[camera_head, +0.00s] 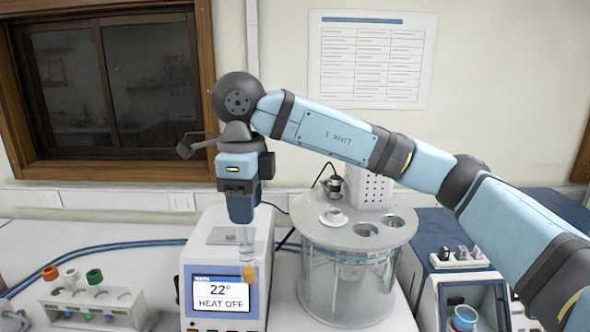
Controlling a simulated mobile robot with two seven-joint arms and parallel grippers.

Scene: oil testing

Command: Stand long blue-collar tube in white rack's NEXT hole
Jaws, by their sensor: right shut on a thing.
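My right gripper (242,222) points down over the heater unit and is shut on a clear, long tube (247,241), which hangs upright below it. Amber content (248,273) shows at the tube's lower end, in front of the unit's screen. I cannot make out a blue collar; the tube's top is hidden by the gripper. A white rack (62,309) stands at the lower left, well apart from the gripper. I cannot read a NEXT label. My left gripper is not in view.
The white heater unit (193,262) reads 22 and HEAT OFF. A glass bath (312,235) with a holed lid stands right of it. A blue-and-white device (432,283) is at the right. Bench between rack and heater is mostly clear; blue tubing (130,244) runs behind.

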